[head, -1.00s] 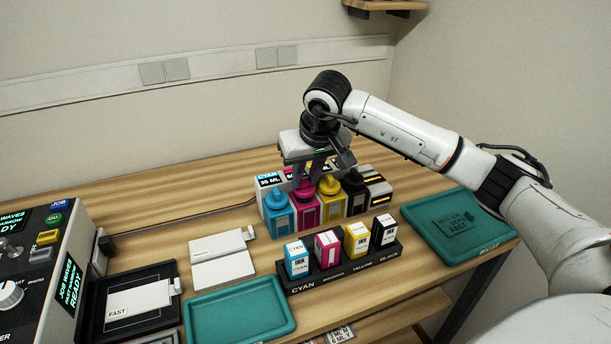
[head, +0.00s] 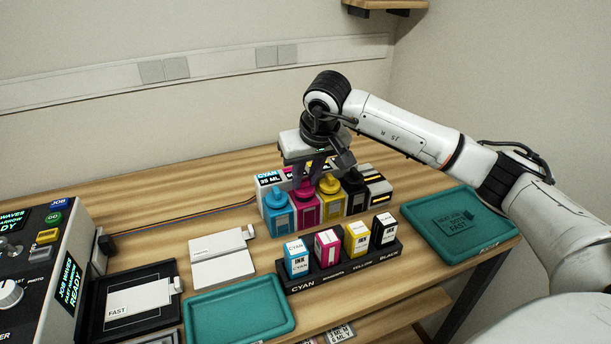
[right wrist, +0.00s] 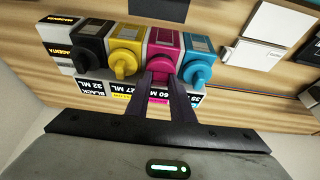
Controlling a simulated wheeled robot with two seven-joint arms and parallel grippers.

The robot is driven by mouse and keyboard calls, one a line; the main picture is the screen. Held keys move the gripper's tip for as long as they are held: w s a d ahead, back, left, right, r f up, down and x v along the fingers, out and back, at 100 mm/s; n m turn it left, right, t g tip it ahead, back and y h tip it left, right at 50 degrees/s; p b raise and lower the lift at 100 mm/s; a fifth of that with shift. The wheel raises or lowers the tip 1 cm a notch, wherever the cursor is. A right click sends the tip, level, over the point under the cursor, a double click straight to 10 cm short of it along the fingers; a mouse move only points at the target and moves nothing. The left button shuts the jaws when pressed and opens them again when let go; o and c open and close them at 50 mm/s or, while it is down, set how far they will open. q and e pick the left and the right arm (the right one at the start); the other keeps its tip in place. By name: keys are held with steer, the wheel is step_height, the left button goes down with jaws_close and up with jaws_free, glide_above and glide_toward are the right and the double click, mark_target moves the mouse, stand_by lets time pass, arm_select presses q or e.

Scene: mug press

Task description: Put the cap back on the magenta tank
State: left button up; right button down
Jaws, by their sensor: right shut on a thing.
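The magenta tank (head: 306,212) stands in the row of ink tanks, between the cyan tank (head: 277,213) and the yellow tank (head: 331,205). My right gripper (head: 311,178) is directly above it, pointing down. In the right wrist view, the fingers (right wrist: 168,82) are shut on the magenta cap (right wrist: 160,70), which sits at the top of the magenta tank (right wrist: 165,42). The fingers partly hide the cap, and I cannot tell whether it is fully seated. My left gripper is not in view.
The black tank (head: 354,192) stands at the row's right end. In front is a black rack (head: 345,276) with several ink bottles. Teal trays lie at the front (head: 240,310) and right (head: 460,228). A control machine (head: 40,270) stands at left.

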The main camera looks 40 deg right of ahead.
stand_by(0.4)
steer(key=c, duration=1)
jaws_free()
step_height(320, 180, up, 7)
steer(key=p, duration=0.5)
